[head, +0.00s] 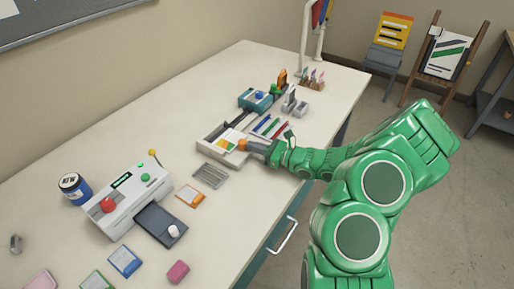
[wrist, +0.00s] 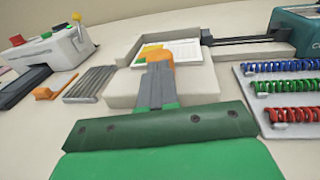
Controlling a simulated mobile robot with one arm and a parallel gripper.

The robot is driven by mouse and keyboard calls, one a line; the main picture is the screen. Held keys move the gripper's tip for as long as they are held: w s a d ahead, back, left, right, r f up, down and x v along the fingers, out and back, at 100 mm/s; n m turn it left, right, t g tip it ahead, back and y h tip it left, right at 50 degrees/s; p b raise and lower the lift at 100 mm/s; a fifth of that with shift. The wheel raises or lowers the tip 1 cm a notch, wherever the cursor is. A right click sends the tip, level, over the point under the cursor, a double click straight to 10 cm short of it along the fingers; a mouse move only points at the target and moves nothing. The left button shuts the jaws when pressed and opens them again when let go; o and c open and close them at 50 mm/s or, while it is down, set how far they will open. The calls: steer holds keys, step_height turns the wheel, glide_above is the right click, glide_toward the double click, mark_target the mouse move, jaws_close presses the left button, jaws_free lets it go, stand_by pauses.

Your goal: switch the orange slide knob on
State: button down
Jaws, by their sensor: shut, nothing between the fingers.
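My gripper (head: 247,146) is shut over the near side of a shallow white tray (head: 212,151). In the wrist view my gripper (wrist: 158,65) shows as grey fingers pointing away from the camera. A small orange block (wrist: 160,57) shows right at the fingertips; it also shows in the head view (head: 242,145). I cannot tell whether it is the slide knob or part of the fingers, or whether it touches the tray. No knob track is visible there.
A white machine (head: 128,198) with a red button and a yellow-tipped lever stands at left. A teal device (head: 256,100) is behind the tray. Coloured binding coils (wrist: 287,88) lie on a rack to the right.

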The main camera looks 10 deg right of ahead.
steer(key=shift+w+x, duration=0.2)
steer(key=shift+x, duration=1.3)
steer(key=shift+r, duration=0.15)
steer(key=shift+d, duration=0.15)
steer(key=shift+v, duration=7.25)
